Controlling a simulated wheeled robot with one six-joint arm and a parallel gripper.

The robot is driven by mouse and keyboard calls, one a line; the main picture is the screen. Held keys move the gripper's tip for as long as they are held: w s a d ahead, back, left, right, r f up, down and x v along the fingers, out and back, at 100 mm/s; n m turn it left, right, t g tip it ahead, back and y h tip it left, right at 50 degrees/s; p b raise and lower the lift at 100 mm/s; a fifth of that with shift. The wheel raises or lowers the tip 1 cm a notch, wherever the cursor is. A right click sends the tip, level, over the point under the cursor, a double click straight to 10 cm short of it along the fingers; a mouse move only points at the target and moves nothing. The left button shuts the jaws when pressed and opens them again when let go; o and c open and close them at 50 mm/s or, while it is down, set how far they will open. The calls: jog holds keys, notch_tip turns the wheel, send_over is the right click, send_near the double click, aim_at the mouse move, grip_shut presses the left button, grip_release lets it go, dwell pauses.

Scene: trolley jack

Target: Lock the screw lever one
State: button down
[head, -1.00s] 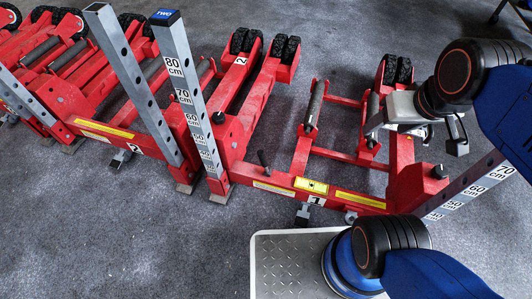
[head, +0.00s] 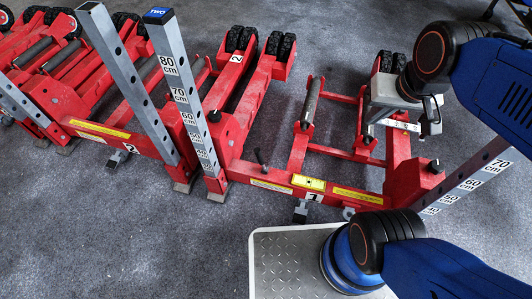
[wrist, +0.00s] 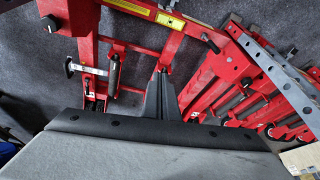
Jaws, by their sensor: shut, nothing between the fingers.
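The red trolley jack marked 1 (head: 335,194) stands on the floor at the centre right of the head view. A small black lever (head: 259,157) tilts up from its front beam; it also shows in the wrist view (wrist: 211,43). A silver cross-bar handle (wrist: 72,67) is on the jack's side arm in the wrist view. I cannot tell which of the two is screw lever one. My gripper (wrist: 159,72) is shut and empty above the jack's rear part, apart from the black lever. In the head view the gripper's fingertips are hard to make out.
A black knob (head: 436,166) sits on the jack's right corner and another (head: 214,116) near the tall marked post (head: 186,85). A second jack marked 2 (head: 110,140) stands at the left. Grey floor (head: 120,235) is free at the front left.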

jog(key=w+a+f+m+g, duration=0.3)
jog(key=w+a+f+m, duration=0.65)
jog(key=w, duration=0.35)
jog(key=w+a+f+m+g, duration=0.1)
jog(key=a+f+m, duration=0.3)
jog(key=f, duration=0.5)
jog(key=w+a+f+m, duration=0.3)
jog(key=a+f, duration=0.3)
jog(key=f, duration=0.4)
jog(key=shift+w+a+m+g, duration=0.25)
jog(key=shift+a+m+g, duration=0.15)
jog(key=shift+m, duration=0.35)
jog(key=shift+f, duration=0.1)
send_near(262, 160)
jog(key=d+f, duration=0.5)
jog(key=d, duration=0.1)
jog(key=shift+w+a+f, duration=0.1)
jog(key=shift+w+a, duration=0.05)
jog(key=shift+a, duration=0.55)
jog(key=shift+w+a+f, duration=0.1)
jog(key=shift+a+f, duration=0.05)
jog(key=shift+a, duration=0.55)
jog(key=shift+w+a+f, duration=0.1)
jog(key=shift+w+a, duration=0.05)
jog(key=shift+a, duration=0.55)
jog(key=shift+a, duration=0.1)
